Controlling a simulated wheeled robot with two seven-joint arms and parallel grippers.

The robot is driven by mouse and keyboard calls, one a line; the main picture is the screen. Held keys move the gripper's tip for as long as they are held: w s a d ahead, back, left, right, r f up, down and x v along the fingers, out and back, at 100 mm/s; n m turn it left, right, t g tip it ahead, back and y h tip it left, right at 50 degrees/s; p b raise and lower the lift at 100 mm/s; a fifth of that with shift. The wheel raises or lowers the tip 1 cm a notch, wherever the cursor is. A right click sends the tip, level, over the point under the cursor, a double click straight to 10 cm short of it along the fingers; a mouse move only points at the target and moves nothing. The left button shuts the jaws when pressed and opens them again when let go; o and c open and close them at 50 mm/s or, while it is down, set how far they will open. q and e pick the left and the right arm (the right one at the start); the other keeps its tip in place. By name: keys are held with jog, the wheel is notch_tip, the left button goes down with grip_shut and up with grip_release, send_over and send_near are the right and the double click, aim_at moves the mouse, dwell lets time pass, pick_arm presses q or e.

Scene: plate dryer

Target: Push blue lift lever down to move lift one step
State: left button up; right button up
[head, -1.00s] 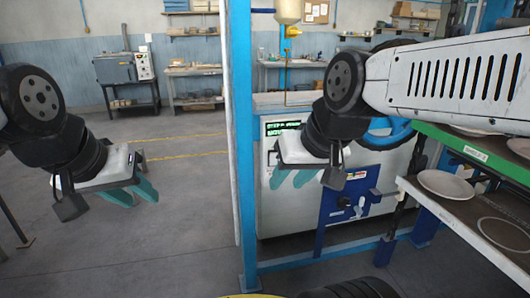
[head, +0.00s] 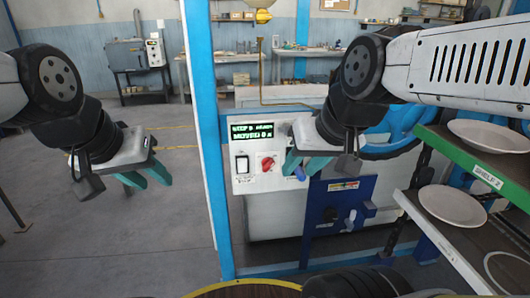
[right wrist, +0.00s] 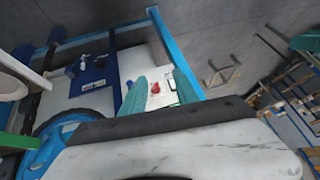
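A small blue lever (head: 300,173) shows at the lower right of the white control panel (head: 243,182), partly hidden by my right gripper. My right gripper (head: 304,168) is open, its teal fingers apart, in front of the panel's right edge and close to the lever. I cannot tell whether they touch. My left gripper (head: 146,179) is open and empty over bare floor at left.
A blue panel (head: 323,193) with a black knob and a grey handle stands right of the control panel. A blue handwheel (head: 391,139) is behind my right arm. Shelves with white plates (head: 452,206) stand at right. A blue post (head: 206,150) stands left of the panel.

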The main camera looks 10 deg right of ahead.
jog(key=shift+w, duration=0.15)
jog(key=c, duration=0.6)
jog(key=shift+w+d+r+n, duration=0.1)
jog(key=shift+w+d+n, duration=0.05)
jog(key=shift+w+n, duration=0.2)
grip_shut()
jog(key=w+d+f+n+g+h, duration=0.1)
jog(key=w+f+n, duration=0.3)
jog(key=w, duration=0.5)
jog(key=w+d+f+n+g+h, duration=0.2)
jog(key=w+f+n+g+h, duration=0.1)
jog(key=w, duration=0.7)
jog(key=w+d+f+n+g+h, duration=0.1)
jog(key=w+f+n+g+h, duration=0.1)
jog(key=w+f+n, duration=0.5)
jog(key=shift+w+d+n+g+h, duration=0.35)
jog(key=shift+w+n+h, duration=0.4)
jog(key=shift+w, duration=0.65)
